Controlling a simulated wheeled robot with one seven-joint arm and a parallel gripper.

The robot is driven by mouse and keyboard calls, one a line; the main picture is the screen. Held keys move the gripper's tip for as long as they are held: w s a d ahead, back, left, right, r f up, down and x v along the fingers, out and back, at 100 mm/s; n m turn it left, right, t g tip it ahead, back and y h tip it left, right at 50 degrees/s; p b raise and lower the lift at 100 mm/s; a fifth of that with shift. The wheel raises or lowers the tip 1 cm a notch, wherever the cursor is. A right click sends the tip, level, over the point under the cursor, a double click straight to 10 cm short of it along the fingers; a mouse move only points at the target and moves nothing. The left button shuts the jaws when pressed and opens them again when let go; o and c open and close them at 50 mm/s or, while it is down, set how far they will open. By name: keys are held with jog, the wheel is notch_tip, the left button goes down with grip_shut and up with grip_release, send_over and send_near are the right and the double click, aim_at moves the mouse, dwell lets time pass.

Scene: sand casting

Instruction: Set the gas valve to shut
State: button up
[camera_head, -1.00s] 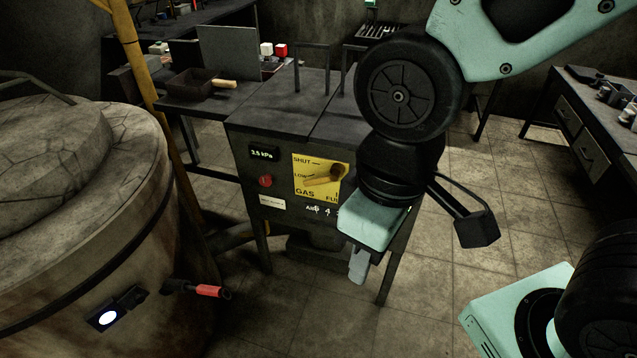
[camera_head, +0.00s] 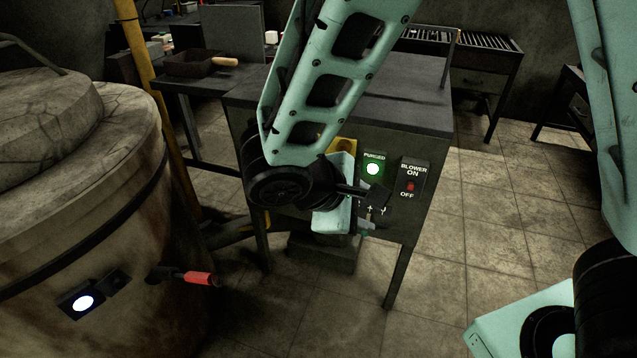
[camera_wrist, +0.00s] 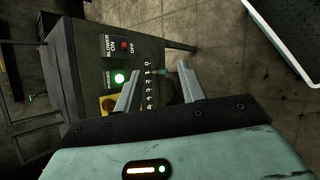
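The gas valve's yellow plate (camera_head: 346,147) shows only as a small strip on the front of the dark control cabinet (camera_head: 238,125). My arm hides the valve handle and the plate's markings in the head view. In the wrist view, a small part of the yellow plate (camera_wrist: 108,103) shows left of my fingers, without the handle. In the head view my gripper (camera_head: 366,224) is low in front of the cabinet's front face, below the yellow strip.
A lit green PURGED lamp (camera_head: 372,169) and a BLOWER switch (camera_head: 411,187) sit right of the yellow strip. A round furnace (camera_head: 95,215) with a red-gripped handle (camera_head: 202,278) stands at left.

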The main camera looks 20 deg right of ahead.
jog(key=w+a+f+n+t+h+b, duration=0.1)
jog(key=w+a+f+n+t+b, duration=0.25)
jog(key=w+f+t, duration=0.3)
jog(key=w+a+f+n+t+h+b, duration=0.1)
jog(key=w+a+f+n+t+b, duration=0.1)
jog(key=w+a+f+t+b, duration=0.5)
jog(key=shift+g, duration=0.55)
jog(key=x, duration=0.6)
jog(key=r+x, duration=0.1)
jog(key=x, duration=0.5)
jog(key=r+p+x, duration=0.1)
jog(key=x, duration=0.6)
jog(key=shift+s+d+r, duration=0.1)
jog(key=shift+d+r, duration=0.05)
jog(key=shift+d, duration=0.15)
grip_shut()
